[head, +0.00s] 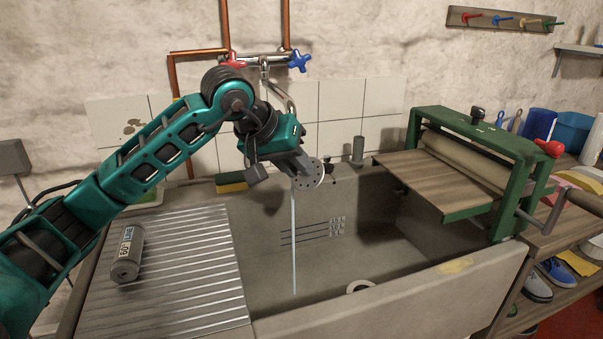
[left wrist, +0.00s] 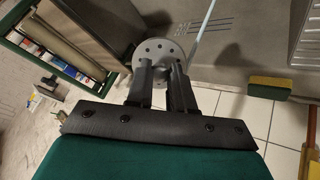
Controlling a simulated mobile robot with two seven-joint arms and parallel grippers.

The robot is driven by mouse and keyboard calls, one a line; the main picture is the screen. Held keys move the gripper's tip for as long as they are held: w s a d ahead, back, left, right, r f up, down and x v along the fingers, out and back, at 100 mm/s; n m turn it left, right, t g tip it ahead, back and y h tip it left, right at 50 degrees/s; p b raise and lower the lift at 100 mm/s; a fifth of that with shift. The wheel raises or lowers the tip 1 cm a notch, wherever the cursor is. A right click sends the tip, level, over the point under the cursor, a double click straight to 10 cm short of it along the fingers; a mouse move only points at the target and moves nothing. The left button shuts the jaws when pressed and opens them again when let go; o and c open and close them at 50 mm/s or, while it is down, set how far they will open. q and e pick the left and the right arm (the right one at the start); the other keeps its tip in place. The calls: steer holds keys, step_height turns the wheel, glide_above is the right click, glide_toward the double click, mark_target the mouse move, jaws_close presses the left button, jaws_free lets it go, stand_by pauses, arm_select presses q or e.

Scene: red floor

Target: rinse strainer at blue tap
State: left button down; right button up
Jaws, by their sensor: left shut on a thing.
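The strainer is a grey disc with small holes (head: 309,173), held over the sink (head: 390,290). My left gripper (head: 303,163) is shut on it; in the left wrist view the strainer (left wrist: 158,48) sits at the fingertips (left wrist: 165,75). A thin stream of water (head: 294,235) falls from the tap into the sink, passing right beside the disc; whether it touches the disc I cannot tell. The blue tap handle (head: 299,62) is on the right of the mixer, the red handle (head: 233,60) on the left. My right gripper is not in view.
A ribbed drainboard (head: 190,280) with a grey cylinder (head: 127,255) lies left of the sink. A green-framed roller press (head: 480,160) stands at its right. A sponge (head: 231,182) and small grey cylinder (head: 358,150) sit on the back rim. A white ring (head: 360,286) is in the sink.

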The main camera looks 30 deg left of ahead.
arm_select(q)
steer(key=s+d+b, duration=0.2)
steer(key=s+d, duration=0.1)
steer(key=s, duration=0.4)
steer(key=shift+d, duration=0.3)
steer(key=shift+s, duration=0.1)
stand_by(1.2)
steer(key=shift+r, duration=0.1)
steer(key=s+d+r+p, duration=0.2)
steer(key=s+r, duration=0.1)
steer(key=s, duration=0.1)
steer(key=shift+s+d+r, duration=0.15)
steer(key=shift+s+r, duration=0.1)
steer(key=shift+r, duration=0.15)
stand_by(0.4)
